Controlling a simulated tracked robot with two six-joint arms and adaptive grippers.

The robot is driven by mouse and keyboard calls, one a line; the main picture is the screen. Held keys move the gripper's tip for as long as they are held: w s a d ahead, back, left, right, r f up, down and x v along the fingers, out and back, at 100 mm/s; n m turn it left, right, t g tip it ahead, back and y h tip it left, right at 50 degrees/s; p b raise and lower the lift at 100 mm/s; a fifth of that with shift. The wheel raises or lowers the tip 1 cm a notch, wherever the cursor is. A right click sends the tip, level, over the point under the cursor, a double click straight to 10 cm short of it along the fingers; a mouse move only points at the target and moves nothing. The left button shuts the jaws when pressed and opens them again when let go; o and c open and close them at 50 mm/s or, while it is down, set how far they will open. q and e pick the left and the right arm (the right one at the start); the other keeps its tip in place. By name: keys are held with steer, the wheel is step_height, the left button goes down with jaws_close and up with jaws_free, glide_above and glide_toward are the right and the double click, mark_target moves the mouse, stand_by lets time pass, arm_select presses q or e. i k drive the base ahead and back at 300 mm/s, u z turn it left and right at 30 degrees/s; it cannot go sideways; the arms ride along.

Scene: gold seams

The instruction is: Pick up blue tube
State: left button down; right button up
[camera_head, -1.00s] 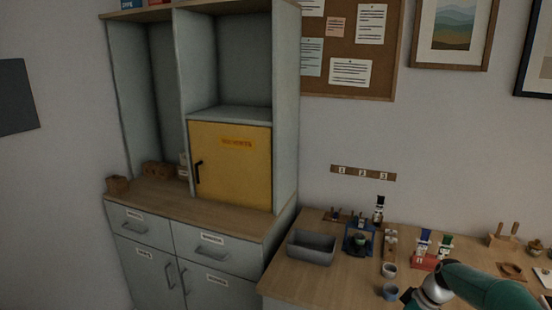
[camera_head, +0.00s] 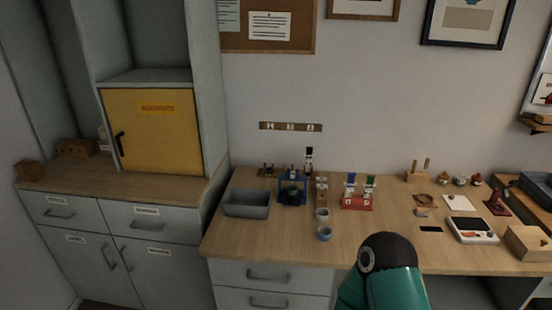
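A blue-topped tube (camera_head: 351,182) stands upright in a small red rack (camera_head: 357,203) on the wooden bench. A green-topped tube (camera_head: 370,182) stands beside it on the right in the same rack. Both tubes are small in view and their lower parts are hidden by the rack. One of my teal arms rises from the bottom edge in front of the bench, below the rack and apart from it. Neither of my grippers shows, so I cannot see whether they are open or hold anything.
A grey bin (camera_head: 247,204), a blue-framed stand (camera_head: 291,190) and two small cups, one grey (camera_head: 322,214) and one blue (camera_head: 324,234), are left of the rack. A white device (camera_head: 471,230) lies to the right. Bench surface is clear before the rack.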

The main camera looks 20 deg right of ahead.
mark_target(350, 188)
steer(key=u, duration=2)
steer(key=i, duration=0.1)
steer(key=z, duration=3.2)
